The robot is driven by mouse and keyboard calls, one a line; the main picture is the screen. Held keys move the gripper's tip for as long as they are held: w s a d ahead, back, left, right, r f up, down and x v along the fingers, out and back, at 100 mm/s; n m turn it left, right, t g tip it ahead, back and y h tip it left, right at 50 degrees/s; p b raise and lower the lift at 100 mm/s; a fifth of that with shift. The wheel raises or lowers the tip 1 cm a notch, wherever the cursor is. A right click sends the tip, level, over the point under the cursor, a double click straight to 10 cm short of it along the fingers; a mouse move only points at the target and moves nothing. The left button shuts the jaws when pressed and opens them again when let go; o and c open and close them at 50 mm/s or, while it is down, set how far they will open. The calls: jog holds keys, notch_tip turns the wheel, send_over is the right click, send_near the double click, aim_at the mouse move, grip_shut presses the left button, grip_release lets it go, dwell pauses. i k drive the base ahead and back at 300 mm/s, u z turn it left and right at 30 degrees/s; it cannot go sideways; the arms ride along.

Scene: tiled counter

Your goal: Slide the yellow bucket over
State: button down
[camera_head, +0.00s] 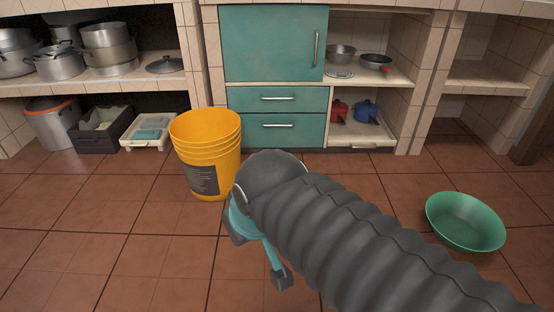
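The yellow bucket (212,132) stands upright on the tiled floor, left of the picture's middle, in front of the teal drawers. It is open at the top and has a dark label on its front. My arm reaches in from the lower right, and its dark end lies just right of the bucket in the picture. Part of my gripper (262,257) shows below that end, with one teal and dark finger pointing down. The rest of it is hidden behind my arm. Whether it touches the bucket I cannot tell.
A green basin (466,221) sits on the floor at the right. A dark crate (97,137) and a white tray (148,142) stand left of the bucket by the shelves. Teal drawers (278,131) stand behind. The floor at the front left is clear.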

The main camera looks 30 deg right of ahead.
aim_at(211, 156)
jog(key=z, duration=0.8)
jog(key=i, duration=1.35)
jog(key=z, duration=0.2)
